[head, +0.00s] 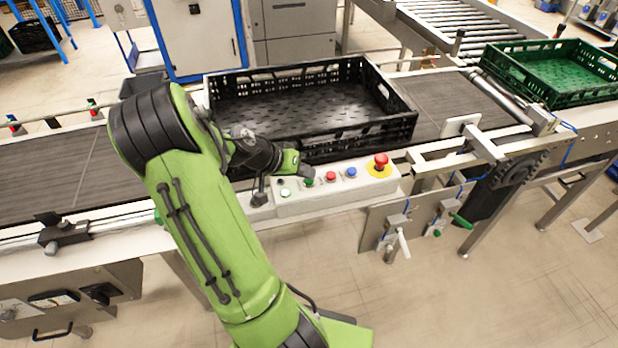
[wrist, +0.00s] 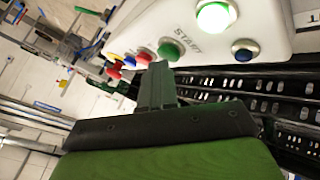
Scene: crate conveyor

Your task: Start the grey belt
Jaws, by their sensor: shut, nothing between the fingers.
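The grey belt (head: 50,178) runs from left to right and carries a black crate (head: 410,122). A pale control box (head: 300,205) is fixed at its near edge. On the box are a green button (head: 308,182), a red button (head: 331,176), a blue button (head: 351,172) and a red mushroom button (head: 381,160) on yellow. My gripper (head: 304,170) is shut and empty, just behind the green button. In the wrist view, the shut fingers (wrist: 158,70) end close to the green button (wrist: 170,50), beside the word START. I cannot tell whether they touch.
A green crate (head: 550,75) stands at the right. A roller conveyor (head: 470,25) lies behind. Open floor (head: 450,300) is in front.

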